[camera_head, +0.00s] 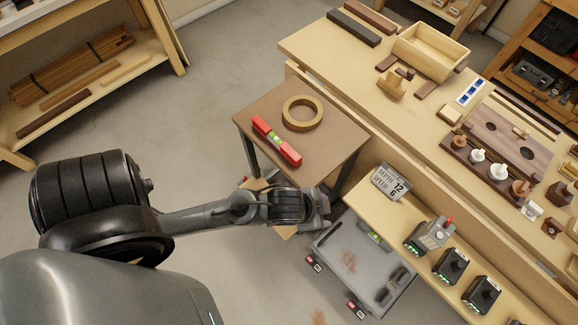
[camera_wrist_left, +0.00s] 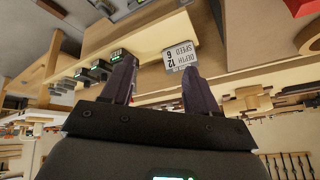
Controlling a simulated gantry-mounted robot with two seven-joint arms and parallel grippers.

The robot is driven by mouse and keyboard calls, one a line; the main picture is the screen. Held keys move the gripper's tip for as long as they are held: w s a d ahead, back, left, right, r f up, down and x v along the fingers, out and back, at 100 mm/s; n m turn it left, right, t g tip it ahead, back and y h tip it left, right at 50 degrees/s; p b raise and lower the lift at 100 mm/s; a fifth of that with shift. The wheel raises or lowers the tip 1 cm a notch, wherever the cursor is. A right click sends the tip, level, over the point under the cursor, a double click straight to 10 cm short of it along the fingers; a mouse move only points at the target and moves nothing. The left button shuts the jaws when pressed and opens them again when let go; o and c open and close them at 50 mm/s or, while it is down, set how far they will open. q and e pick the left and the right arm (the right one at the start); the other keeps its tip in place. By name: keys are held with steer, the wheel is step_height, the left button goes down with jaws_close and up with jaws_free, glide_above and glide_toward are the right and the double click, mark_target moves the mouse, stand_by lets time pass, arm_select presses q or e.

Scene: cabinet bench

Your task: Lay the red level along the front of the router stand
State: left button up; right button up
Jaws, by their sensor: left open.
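The red level (camera_head: 277,141), with a pale green vial at its middle, lies on a small brown-topped table (camera_head: 335,155) in the head view. My left gripper (camera_head: 322,208) is below and right of the level, near the table's lower side, apart from it. In the left wrist view my left gripper (camera_wrist_left: 157,64) is open, with nothing between its fingers. A red piece (camera_wrist_left: 302,7) is cut off at the upper right corner there; I cannot tell if it is the level. I cannot tell for sure which piece is the router stand. My right gripper is out of view.
A tan ring (camera_head: 302,113) lies beside the level. A "DEPTH 12 SPEED 6" sign (camera_head: 391,183) stands on a low shelf with several green-lit devices (camera_head: 451,265). A grey flat-topped unit (camera_head: 345,274) stands below. The workbench (camera_head: 325,49) at the right is crowded.

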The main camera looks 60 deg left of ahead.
arm_select(q)
steer(key=s+a+f+n+g, duration=0.2)
steer(key=s+a+n, duration=0.1)
steer(key=s, duration=0.4)
steer(key=shift+s+a+g+y, duration=0.15)
steer(key=shift+a+g+y, duration=0.2)
steer(key=shift+a, duration=0.4)
step_height(320, 180, up, 32)
steer(key=f+p, duration=0.1)
steer(key=p, duration=3.1)
step_height(320, 180, down, 75)
steer(key=b, duration=7.5)
steer(key=shift+r, duration=0.2)
